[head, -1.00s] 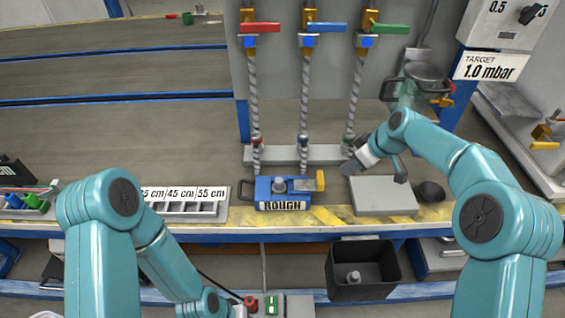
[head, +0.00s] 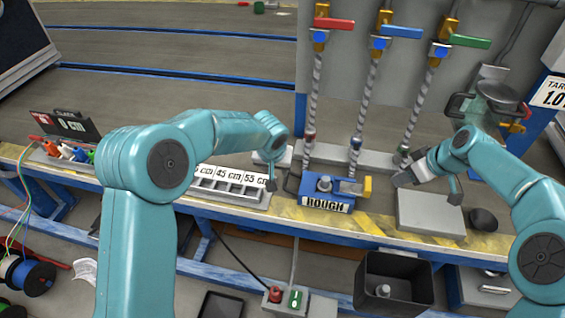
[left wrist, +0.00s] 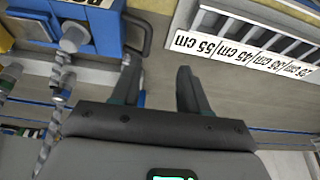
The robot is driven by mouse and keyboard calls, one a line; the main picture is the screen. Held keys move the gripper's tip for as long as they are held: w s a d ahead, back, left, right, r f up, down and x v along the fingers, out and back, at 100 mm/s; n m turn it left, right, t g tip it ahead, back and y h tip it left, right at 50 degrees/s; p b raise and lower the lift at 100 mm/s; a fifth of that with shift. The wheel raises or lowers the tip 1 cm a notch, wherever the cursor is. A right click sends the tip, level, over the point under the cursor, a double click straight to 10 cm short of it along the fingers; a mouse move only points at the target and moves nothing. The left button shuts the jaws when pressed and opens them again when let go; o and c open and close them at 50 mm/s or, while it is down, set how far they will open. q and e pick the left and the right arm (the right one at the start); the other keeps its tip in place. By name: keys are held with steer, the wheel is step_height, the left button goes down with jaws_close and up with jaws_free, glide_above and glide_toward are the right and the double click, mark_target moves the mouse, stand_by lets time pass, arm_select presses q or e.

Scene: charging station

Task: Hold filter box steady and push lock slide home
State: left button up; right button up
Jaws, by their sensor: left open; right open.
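The blue filter box (head: 325,203), labelled ROUGH, sits on the bench with a grey knob on top. Its black handle (head: 292,182) is on the left side, and a yellow lock slide (head: 367,187) stands at its right end. My left gripper (head: 268,175) is open and empty just left of the box. In the left wrist view its two fingers (left wrist: 160,88) are apart, with the box (left wrist: 105,28) and its black handle (left wrist: 139,35) ahead on the left. My right gripper (head: 428,185) is open right of the box, over a grey plate; it appears empty.
A compartment tray (head: 228,190) with cm labels lies left of the box. The grey plate (head: 430,212) and a dark round object (head: 484,219) are to the right. Hoses (head: 362,105) rise behind the box to coloured valves. A black bin (head: 395,280) is below the bench edge.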

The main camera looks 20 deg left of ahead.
mark_target(287, 180)
arm_select(q)
steer(key=x, duration=0.5)
steer(key=w+d+x, duration=0.1)
steer(key=x, duration=0.3)
steer(key=d+x, duration=0.1)
steer(key=x, duration=0.4)
steer(key=shift+w+a+f, duration=0.1)
steer(key=shift+w, duration=0.4)
